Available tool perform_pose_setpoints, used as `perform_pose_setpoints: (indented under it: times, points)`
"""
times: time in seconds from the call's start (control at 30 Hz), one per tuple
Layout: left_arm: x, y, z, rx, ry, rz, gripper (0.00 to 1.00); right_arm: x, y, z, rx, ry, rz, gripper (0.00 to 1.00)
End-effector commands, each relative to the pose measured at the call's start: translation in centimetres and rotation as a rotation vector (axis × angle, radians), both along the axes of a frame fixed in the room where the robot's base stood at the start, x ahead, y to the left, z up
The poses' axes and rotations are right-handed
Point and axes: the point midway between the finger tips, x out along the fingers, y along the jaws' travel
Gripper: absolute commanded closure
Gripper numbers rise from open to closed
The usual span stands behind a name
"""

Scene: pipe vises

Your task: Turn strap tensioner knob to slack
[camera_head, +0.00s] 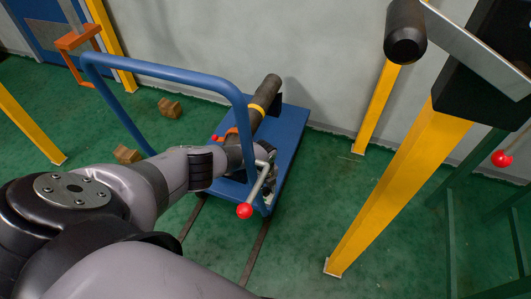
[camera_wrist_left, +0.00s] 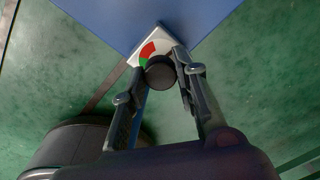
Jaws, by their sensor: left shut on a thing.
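The strap tensioner knob (camera_wrist_left: 160,73) is a round black knob in the left wrist view. It sits in front of a white dial plate (camera_wrist_left: 139,54) with a red and a green sector, at a corner of the blue cart. My left gripper (camera_wrist_left: 163,69) has one finger on each side of the knob and is shut on it. The knob hides part of the dial, and I see no clear pointer mark. In the head view my left arm reaches past the handle to the cart's near end, where the knob cannot be made out. My right gripper is in neither view.
The blue cart (camera_head: 290,130) carries a dark pipe (camera_head: 266,92) with a yellow band. Its blue handle (camera_head: 165,72) arches over my left arm. A red-ball lever (camera_head: 245,211) is close to my wrist. A yellow post (camera_head: 385,190) stands right, with open green floor between.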

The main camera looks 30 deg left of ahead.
Motion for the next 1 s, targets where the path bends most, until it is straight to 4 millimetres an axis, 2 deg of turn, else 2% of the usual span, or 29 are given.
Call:
perform_pose_setpoints:
  times: [0.4,0.43,0.7,1.0]
  points:
    - [0.24,0.14,0.15,0.001,-0.006,0.007,1.00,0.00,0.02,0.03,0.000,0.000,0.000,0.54]
    - [0.24,0.14,0.15,0.001,-0.006,0.007,0.71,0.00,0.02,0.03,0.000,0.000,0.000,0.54]
    - [0.12,0.08,0.07,0.001,-0.003,0.006,0.53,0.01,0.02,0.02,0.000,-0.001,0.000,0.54]
    - [0.06,0.05,0.06,0.000,-0.001,0.005,0.52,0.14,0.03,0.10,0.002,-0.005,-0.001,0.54]
